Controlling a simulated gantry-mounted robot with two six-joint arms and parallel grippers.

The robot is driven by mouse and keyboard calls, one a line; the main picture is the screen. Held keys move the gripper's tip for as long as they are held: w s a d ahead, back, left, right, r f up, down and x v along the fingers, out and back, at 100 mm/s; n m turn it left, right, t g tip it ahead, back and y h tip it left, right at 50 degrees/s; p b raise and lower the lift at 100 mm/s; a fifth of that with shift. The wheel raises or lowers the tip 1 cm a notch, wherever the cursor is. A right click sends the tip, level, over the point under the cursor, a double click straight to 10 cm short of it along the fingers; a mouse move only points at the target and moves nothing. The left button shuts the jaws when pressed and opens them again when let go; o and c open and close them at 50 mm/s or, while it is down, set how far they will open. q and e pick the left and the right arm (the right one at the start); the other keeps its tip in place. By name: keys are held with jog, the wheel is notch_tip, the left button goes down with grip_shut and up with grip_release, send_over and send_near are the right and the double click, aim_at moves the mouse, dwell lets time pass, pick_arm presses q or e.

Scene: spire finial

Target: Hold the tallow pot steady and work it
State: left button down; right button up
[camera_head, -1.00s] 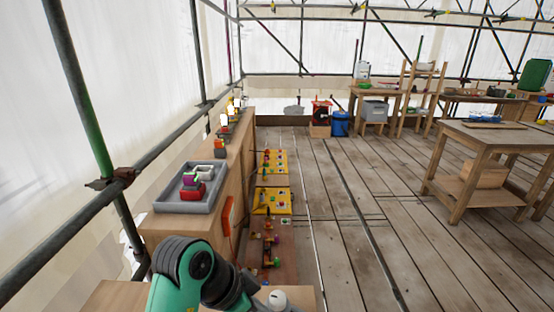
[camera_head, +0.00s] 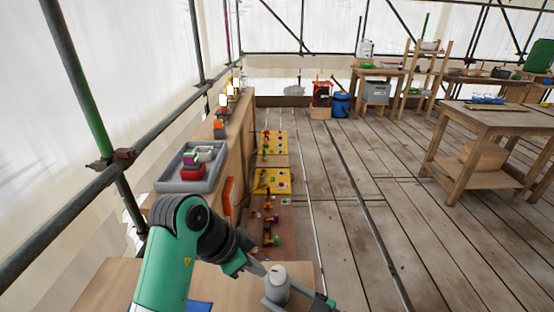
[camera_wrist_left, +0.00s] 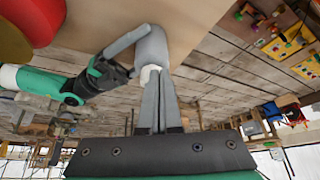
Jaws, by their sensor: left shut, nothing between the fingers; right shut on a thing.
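The tallow pot (camera_head: 277,288), a small grey cylinder with a pale top, stands at the front of the wooden bench at the bottom of the head view. The pot also shows in the left wrist view (camera_wrist_left: 152,46), with a white end facing my fingers. My left gripper (camera_head: 258,269) is shut and empty, its fingertips close to that white end; contact is unclear. The shut fingers also show in the left wrist view (camera_wrist_left: 158,82). My right gripper (camera_head: 298,291) is shut on the pot's side from the right, and its far finger is partly hidden.
A grey tray (camera_head: 165,185) with red and purple pieces sits on a wooden ledge (camera_head: 233,130) at left. Yellow panels (camera_head: 272,181) with small coloured parts lie beyond the bench. A scaffold rail (camera_head: 70,200) runs at far left.

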pick_arm(q)
jog(key=shift+f, duration=0.55)
jog(key=shift+d, duration=0.4)
dwell(0.4)
jog(key=shift+s+d, duration=0.1)
jog(key=shift+s, duration=0.2)
jog(key=shift+s+d, duration=0.1)
jog(key=shift+s, duration=0.15)
jog(key=shift+s+d, duration=0.3)
jog(key=shift+s, duration=0.05)
jog(key=shift+d, duration=0.1)
dwell(0.3)
jog(key=shift+s, duration=0.15)
